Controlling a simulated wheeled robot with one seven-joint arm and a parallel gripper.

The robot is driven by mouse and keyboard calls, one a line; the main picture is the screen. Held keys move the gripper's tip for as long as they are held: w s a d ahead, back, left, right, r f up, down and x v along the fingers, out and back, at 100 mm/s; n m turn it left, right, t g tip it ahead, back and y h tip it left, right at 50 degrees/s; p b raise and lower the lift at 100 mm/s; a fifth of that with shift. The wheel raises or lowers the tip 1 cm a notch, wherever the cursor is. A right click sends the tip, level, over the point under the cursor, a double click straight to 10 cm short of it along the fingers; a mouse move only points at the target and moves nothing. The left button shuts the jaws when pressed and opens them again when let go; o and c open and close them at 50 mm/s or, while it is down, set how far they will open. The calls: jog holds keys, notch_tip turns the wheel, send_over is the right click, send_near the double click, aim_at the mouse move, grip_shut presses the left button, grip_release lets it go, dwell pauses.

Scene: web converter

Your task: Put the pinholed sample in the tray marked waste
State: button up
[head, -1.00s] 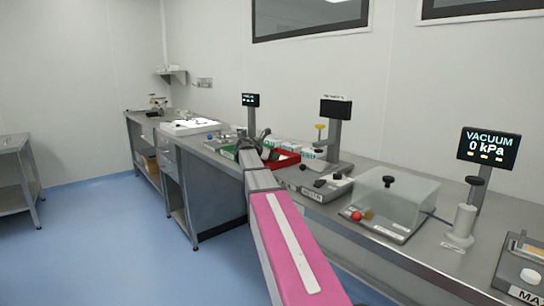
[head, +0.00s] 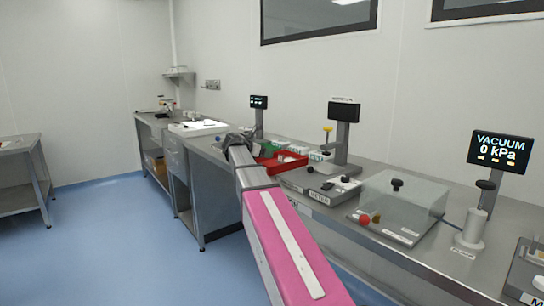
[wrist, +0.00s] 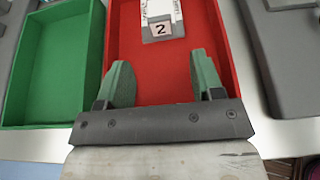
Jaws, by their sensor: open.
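A white sample piece with a grey tag numbered 2 (wrist: 161,29) lies in the red tray (wrist: 222,30), towards its far side in the wrist view. Pinholes cannot be made out on it. My gripper (wrist: 160,62) is open and empty over the near part of the red tray, apart from the sample. A green tray (wrist: 52,60) stands just left of the red one and looks empty where visible. In the head view the red tray (head: 262,165) shows behind my gripper (head: 238,140). No waste marking is readable on either tray.
Right of the trays on the bench are a grey device with a stand (head: 345,140), a clear vacuum box (head: 400,200) and a vacuum display (head: 500,150) reading 0 kPa. A white light panel (head: 198,128) lies farther left. Open floor lies in front of the bench.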

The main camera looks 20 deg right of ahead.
jog(key=shift+v, duration=1.05)
dwell(0.5)
